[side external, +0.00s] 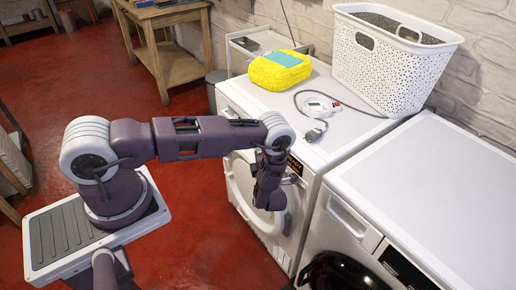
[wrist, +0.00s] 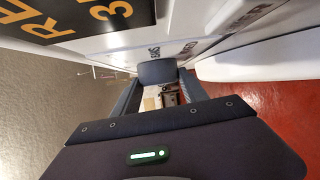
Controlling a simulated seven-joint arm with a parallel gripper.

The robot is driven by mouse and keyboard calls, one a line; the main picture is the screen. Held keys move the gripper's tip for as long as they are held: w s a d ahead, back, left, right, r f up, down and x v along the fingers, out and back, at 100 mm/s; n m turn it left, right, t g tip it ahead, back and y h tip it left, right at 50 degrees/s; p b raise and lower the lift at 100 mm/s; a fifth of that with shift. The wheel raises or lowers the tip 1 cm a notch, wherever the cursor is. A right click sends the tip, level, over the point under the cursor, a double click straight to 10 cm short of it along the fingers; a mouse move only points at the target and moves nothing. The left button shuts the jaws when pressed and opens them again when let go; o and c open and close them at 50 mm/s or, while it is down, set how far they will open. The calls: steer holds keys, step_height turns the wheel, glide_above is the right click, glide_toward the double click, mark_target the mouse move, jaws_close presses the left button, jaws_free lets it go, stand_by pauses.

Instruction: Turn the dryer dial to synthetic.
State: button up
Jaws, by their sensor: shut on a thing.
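The dryer (side external: 314,133) is the left white machine against the wall, with a round door (side external: 246,196) on its front. My gripper (side external: 284,180) is at the upper front panel, just below the small display (side external: 294,165) with orange characters. In the side view my wrist hides the dial. In the wrist view the dark grey dial (wrist: 157,72) sits between the fingertips of my gripper (wrist: 160,84), which is shut on it. The display (wrist: 75,20) also shows there, with large orange text.
A yellow package (side external: 280,70), a grey cable (side external: 316,125) and a white basket (side external: 392,65) rest on top. A second white machine (side external: 425,180) stands close on the right. Red floor (side external: 60,85) lies open to the left, with a wooden table (side external: 165,20) behind.

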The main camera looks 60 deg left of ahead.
steer(key=shift+a, duration=0.1)
steer(key=o, duration=1.4)
steer(key=shift+c, duration=0.2)
steer(key=v, duration=0.7)
